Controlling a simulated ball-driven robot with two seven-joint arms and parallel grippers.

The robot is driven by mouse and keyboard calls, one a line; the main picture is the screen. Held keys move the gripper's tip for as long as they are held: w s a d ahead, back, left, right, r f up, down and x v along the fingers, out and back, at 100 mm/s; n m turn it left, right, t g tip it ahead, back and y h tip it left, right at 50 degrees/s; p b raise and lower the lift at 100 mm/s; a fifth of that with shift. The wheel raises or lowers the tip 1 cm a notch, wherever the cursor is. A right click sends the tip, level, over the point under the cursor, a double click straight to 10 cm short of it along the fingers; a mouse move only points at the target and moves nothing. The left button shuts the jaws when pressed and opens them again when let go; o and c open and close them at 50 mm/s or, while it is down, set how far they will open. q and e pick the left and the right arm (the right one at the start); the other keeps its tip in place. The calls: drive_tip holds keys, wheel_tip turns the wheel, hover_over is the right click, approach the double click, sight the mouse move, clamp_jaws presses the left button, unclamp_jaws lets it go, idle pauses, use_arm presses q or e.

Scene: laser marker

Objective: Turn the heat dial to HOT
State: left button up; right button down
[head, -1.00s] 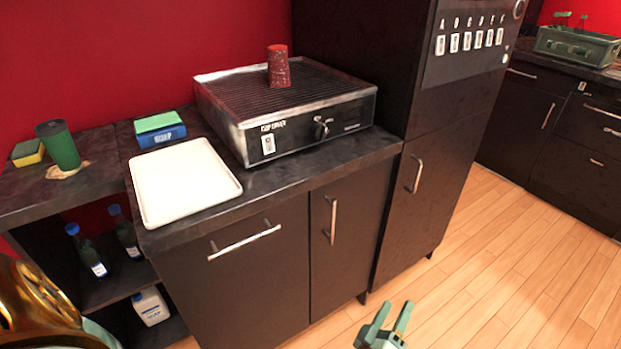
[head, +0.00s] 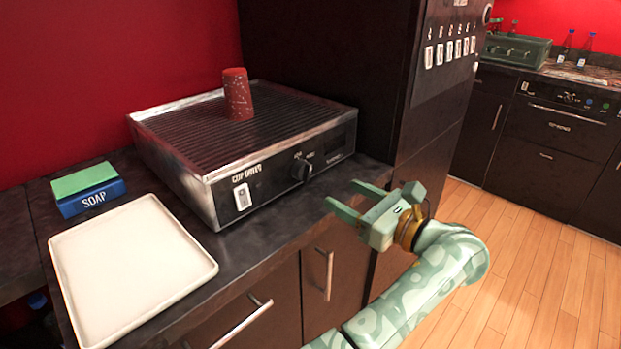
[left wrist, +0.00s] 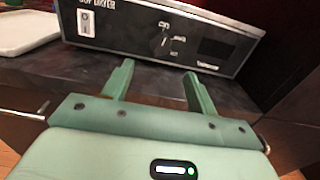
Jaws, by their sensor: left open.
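The heat dial (head: 302,169) is a dark round knob on the front panel of the cup dryer (head: 245,135), a grey metal box with a ribbed top. It also shows in the left wrist view (left wrist: 161,42), with small lettering around it that I cannot read surely. My left gripper (head: 342,200) is open and empty in front of the dryer, to the right of the dial and below it, apart from it. In the left wrist view its two fingers (left wrist: 157,80) point toward the front panel. My right gripper is not in view.
A red speckled cup (head: 238,95) stands on the dryer. A white switch (head: 242,197) sits left of the dial. A white tray (head: 130,265) and a blue soap box (head: 92,198) with a green top are at left. A dark tall cabinet (head: 400,100) stands right of the dryer.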

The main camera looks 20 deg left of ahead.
sight(304, 172)
use_arm(q)
drive_tip(key=b+x, duration=0.1)
drive_tip(key=x, duration=0.8)
drive_tip(key=shift+f, duration=0.1)
drive_tip(key=shift+w+a, duration=0.2)
drive_tip(key=shift+a, duration=0.35)
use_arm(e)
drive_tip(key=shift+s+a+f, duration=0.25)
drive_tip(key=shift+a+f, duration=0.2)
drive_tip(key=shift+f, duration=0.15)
